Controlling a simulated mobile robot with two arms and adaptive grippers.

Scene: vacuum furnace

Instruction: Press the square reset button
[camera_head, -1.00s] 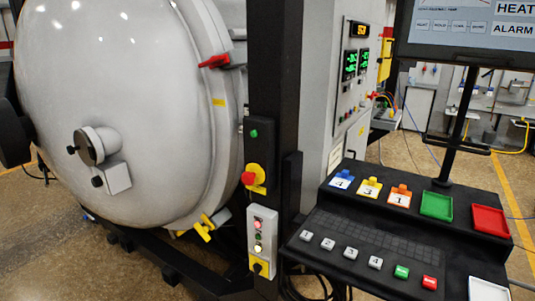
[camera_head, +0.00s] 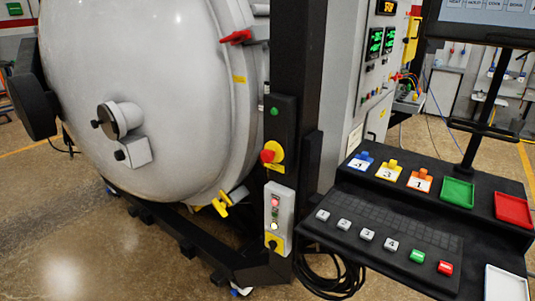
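The labels on the green and red keys are too small to read, so I cannot tell which is reset. Neither gripper shows.
The large white furnace door (camera_head: 140,80) fills the left. Blue, yellow and orange tagged pieces (camera_head: 390,170), a green tray (camera_head: 458,192) and a red tray (camera_head: 513,209) are on the console. A monitor (camera_head: 480,22) stands behind it. Black cables (camera_head: 330,280) lie below the console.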

